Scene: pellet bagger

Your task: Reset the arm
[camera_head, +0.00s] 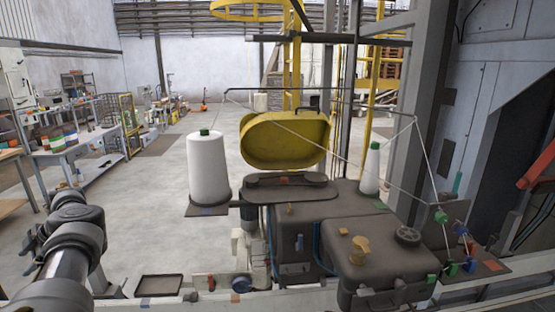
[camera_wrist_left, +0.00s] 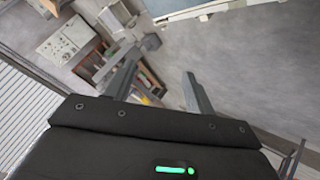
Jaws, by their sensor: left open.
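My left arm (camera_head: 66,262) comes in at the lower left of the head view, dark and jointed. It is raised beside the bagging machine, apart from it. In the left wrist view, the two fingers of my left gripper (camera_wrist_left: 158,90) stand spread apart with nothing between them. Beyond the fingers are floor and blurred shop furniture, well away from them. I cannot make out the left fingertips clearly in the head view. My right gripper is not in view.
The grey sewing machine (camera_head: 380,262) stands centre right, with a yellow guard (camera_head: 285,140) and a large white thread cone (camera_head: 208,168). A thin wire frame (camera_head: 320,92) rises above it. A pale rail (camera_head: 235,298) crosses the front. Workbenches (camera_head: 75,150) line the left. Open floor (camera_head: 140,215) lies between.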

